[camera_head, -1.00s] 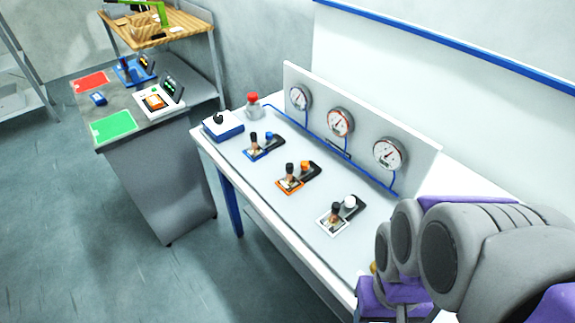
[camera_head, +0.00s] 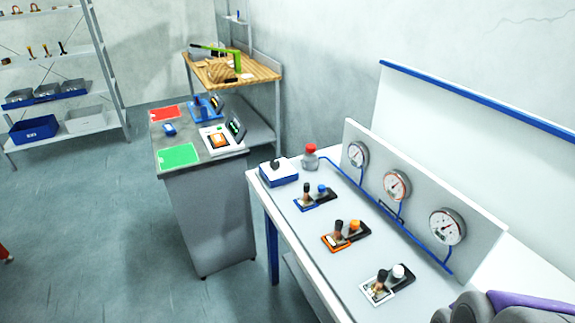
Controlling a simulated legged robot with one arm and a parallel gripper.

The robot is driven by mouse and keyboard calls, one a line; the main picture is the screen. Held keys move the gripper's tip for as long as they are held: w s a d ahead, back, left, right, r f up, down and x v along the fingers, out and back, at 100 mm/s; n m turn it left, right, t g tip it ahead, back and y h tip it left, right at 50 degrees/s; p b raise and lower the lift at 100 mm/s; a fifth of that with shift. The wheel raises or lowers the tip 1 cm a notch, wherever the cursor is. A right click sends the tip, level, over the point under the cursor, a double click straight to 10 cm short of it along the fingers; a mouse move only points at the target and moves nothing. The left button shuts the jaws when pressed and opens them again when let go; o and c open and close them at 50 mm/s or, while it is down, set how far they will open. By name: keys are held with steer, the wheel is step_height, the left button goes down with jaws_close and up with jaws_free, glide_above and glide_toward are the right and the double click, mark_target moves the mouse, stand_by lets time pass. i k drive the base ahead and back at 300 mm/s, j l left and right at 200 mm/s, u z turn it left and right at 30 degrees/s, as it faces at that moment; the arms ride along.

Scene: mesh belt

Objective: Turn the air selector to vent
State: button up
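A white box with a blue base and a black knob (camera_head: 275,163) on top sits at the far left end of the white table (camera_head: 300,275); it may be the air selector, but I cannot read any label. Three lever stations stand in a row on the table: a blue one (camera_head: 308,203), an orange one (camera_head: 334,243) and a white one (camera_head: 374,293), each with a dark-topped lever and a coloured knob beside it. Only a grey and purple part of my arm shows at the bottom right corner. My gripper is out of view.
An upright panel with three gauges (camera_head: 447,226) and blue piping stands behind the levers. A red-capped bottle (camera_head: 310,157) is beside the box. A grey cabinet (camera_head: 215,225) with red and green mats stands left.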

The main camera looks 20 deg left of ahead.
mark_target(274, 164)
steer(key=i+j+u, duration=0.35)
steer(key=i+j, duration=0.3)
steer(key=j, duration=0.2)
steer(key=i+j+u, duration=0.4)
steer(key=i+j, duration=0.25)
steer(key=i, duration=0.1)
